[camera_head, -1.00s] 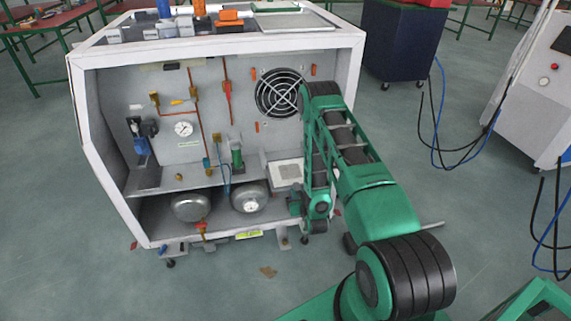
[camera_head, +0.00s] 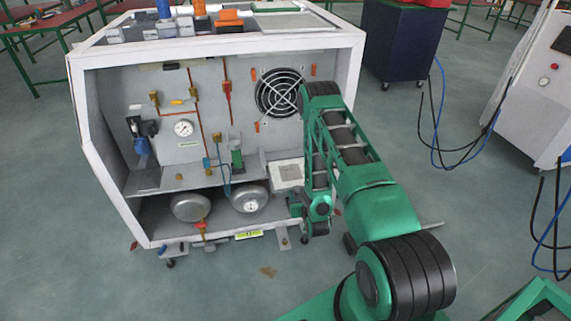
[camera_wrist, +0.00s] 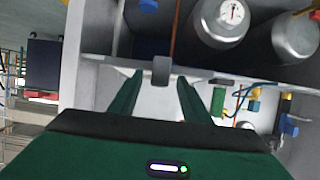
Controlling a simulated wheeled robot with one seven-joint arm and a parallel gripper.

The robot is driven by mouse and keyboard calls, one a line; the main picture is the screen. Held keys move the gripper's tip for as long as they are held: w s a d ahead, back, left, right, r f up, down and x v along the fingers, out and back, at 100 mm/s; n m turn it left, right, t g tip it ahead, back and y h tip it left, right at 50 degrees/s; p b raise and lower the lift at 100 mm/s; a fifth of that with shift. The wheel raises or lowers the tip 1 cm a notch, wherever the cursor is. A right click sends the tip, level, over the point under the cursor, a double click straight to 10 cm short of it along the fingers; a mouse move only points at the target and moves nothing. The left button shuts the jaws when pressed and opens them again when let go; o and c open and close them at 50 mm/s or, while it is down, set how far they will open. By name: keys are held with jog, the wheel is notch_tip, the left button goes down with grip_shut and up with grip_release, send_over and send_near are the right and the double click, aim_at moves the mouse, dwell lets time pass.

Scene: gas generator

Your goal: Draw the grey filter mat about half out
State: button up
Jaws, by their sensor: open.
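A small grey block (camera_wrist: 161,70), which looks like an end of the grey filter mat, shows between my fingertips in the wrist view. My gripper (camera_wrist: 160,78) is open, with one green finger on each side of this block. I cannot tell whether either finger touches it. A pale panel with a grey square (camera_head: 289,174) sits low on the right inside the generator in the head view. I cannot tell whether the mat belongs to it. In the head view my arm hides my fingers and the area behind them.
The generator's white frame (camera_head: 356,75) surrounds the open bay. Two silver tanks (camera_head: 250,199) stand on its floor, below a shelf (camera_head: 180,180) with valves and thin pipes. A round fan grille (camera_head: 278,93) is at the upper right.

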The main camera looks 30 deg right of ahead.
jog(key=v, duration=1)
jog(key=w+d+r+g, duration=0.3)
jog(key=w+d+r, duration=0.1)
jog(key=r, duration=0.5)
jog(key=s+d+r+g, duration=0.2)
jog(key=s+r+g, duration=0.25)
jog(key=r, duration=0.65)
jog(key=s+a+r+m+g+y, duration=0.1)
jog(key=s+a+r, duration=0.1)
jog(key=s+r, duration=0.4)
jog(key=s+a+r+m+g+y, duration=0.1)
jog(key=s+r, duration=0.5)
jog(key=s, duration=0.7)
jog(key=s+a+r+m+g+y, duration=0.1)
jog(key=s+a+r+g, duration=0.2)
jog(key=s+r, duration=0.3)
jog(key=s+a, duration=0.1)
jog(key=s, duration=0.3)
jog(key=shift+s+a+r+y, duration=0.25)
jog(key=shift+a+r+y, duration=0.1)
jog(key=shift+r+y, duration=0.05)
jog(key=shift+w+f+g, duration=0.25)
jog(key=shift+w, duration=0.35)
